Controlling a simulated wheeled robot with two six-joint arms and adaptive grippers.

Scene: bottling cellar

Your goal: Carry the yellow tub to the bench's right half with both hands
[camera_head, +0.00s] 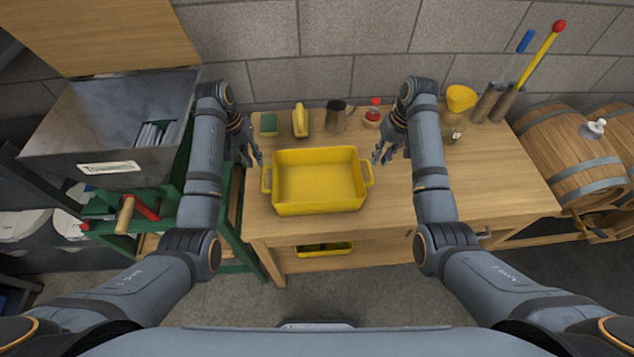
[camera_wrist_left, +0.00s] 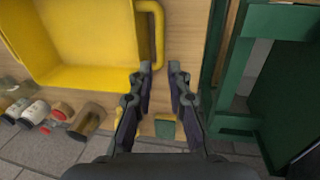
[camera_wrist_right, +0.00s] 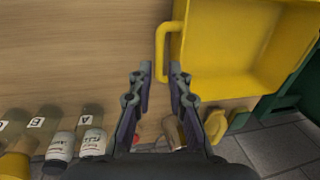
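The yellow tub (camera_head: 318,208) stands upright and empty on the left half of the wooden bench (camera_head: 490,185). It has a loop handle at each short end. My left gripper (camera_head: 253,160) is open and empty beside the tub's left end. In the left wrist view the left handle (camera_wrist_left: 158,38) is just ahead of the open fingers (camera_wrist_left: 160,68). My right gripper (camera_head: 382,157) is open and empty beside the tub's right end. In the right wrist view the right handle (camera_wrist_right: 161,52) is just ahead of the open fingers (camera_wrist_right: 160,70). Neither gripper visibly touches the tub.
The bench's right half is mostly clear.

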